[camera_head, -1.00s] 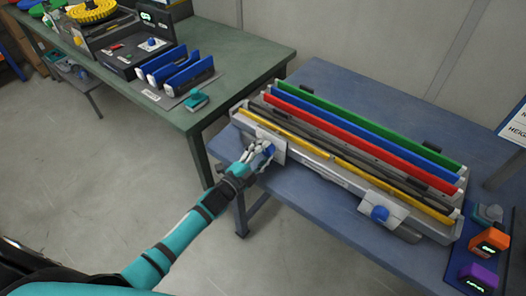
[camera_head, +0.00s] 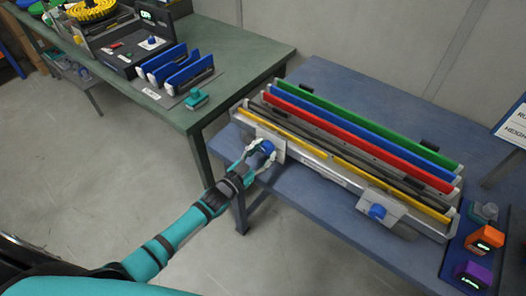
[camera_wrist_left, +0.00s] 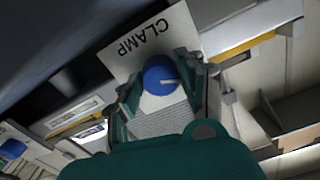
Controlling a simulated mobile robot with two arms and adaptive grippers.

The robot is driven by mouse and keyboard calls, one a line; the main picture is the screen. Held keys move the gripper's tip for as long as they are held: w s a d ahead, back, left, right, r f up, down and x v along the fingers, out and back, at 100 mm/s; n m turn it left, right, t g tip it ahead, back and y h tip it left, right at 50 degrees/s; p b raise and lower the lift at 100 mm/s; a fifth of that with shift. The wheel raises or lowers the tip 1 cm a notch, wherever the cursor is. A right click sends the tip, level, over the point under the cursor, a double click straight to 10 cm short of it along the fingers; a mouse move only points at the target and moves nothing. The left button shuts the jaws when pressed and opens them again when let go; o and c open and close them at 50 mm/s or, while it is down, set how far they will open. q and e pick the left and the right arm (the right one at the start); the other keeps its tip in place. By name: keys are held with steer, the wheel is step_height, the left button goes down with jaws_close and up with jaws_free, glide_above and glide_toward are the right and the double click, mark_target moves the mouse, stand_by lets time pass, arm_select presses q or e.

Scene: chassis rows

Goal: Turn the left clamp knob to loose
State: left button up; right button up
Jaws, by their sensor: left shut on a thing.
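The left clamp knob (camera_head: 267,147) is a round blue knob on a pale clamp plate (camera_head: 272,157), at the left end of the chassis fixture. A second blue knob (camera_head: 377,211) sits on the right clamp plate. My right gripper is not in view.
The fixture holds long rails, including green (camera_head: 370,125), blue and red ones, on a blue table (camera_head: 330,75). An orange device (camera_head: 485,239) and a purple device (camera_head: 473,274) stand at the right. A green table (camera_head: 235,50) with blue parts stands at the left.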

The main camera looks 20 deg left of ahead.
arm_select(q)
steer(key=shift+f+n, duration=0.1)
steer(key=shift+n, duration=2.1)
steer(key=o, duration=1.2)
steer(key=shift+s, duration=0.1)
steer(key=v, duration=1.2)
